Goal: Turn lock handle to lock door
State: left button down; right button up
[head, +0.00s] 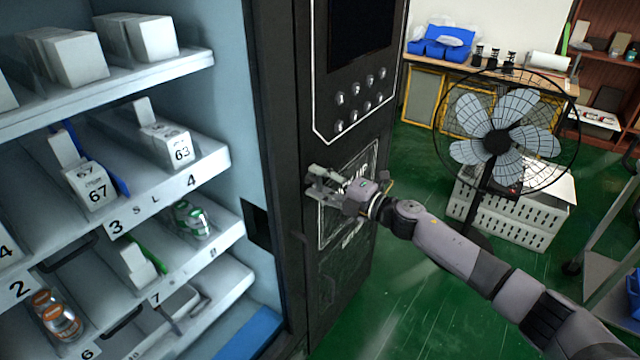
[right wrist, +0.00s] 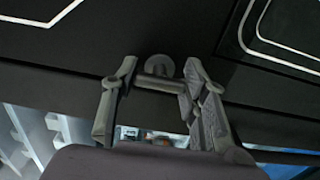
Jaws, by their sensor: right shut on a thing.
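The lock handle (right wrist: 158,84) is a small dark grey bar with a rounded base, on the black front of the vending machine. In the right wrist view it lies crosswise between the two fingers of my right gripper (right wrist: 155,95), which is shut on it. In the head view my right gripper (head: 324,183) is at the black panel (head: 305,120), below its rows of buttons, and hides the handle. Shelves show openly at the left; I cannot tell whether a clear door covers them. My left gripper is not in view.
White shelves (head: 190,70) hold boxes and small goods. A standing fan (head: 497,142) and a white crate (head: 535,212) are behind my right arm. A workbench (head: 480,72) is at the back.

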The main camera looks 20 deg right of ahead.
jog(key=shift+f, duration=0.1)
dwell(0.3)
jog(key=o, duration=1.2)
jog(key=shift+c, duration=0.2)
jog(key=shift+s, duration=0.1)
jog(key=v, duration=1.2)
